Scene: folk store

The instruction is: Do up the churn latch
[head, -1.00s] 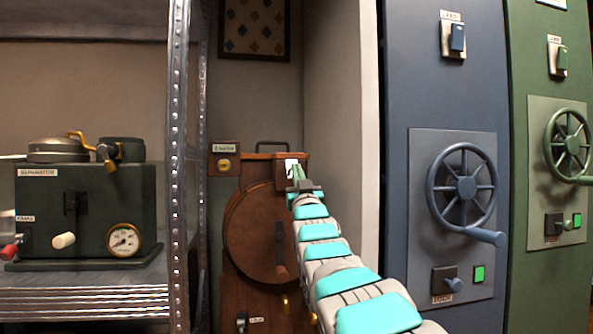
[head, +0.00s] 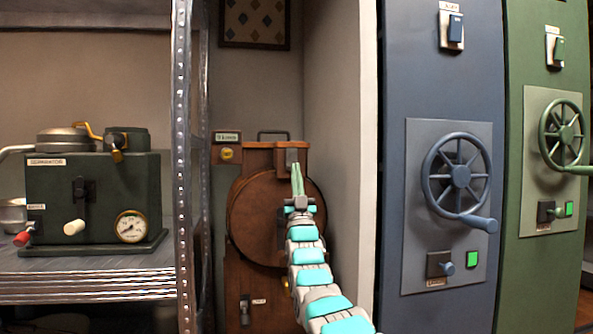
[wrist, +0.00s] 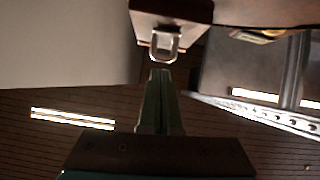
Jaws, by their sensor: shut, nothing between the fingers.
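The churn is a brown wooden cabinet with a round drum front (head: 246,222), in the middle of the head view. In the wrist view a U-shaped metal loop (wrist: 165,45) sticks out from a brown block (wrist: 172,14). My gripper (head: 296,166) has slim green fingers, shut and empty, with tips at the plate's lower edge in the head view. In the wrist view my gripper's tips (wrist: 160,73) lie just short of the loop; contact cannot be told.
A metal shelf post (head: 182,160) and a green separator (head: 95,195) stand to the left. A pale wall (head: 340,130) stands close on the right, then a blue cabinet with a handwheel (head: 457,175). A small lever (head: 244,308) is low on the churn.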

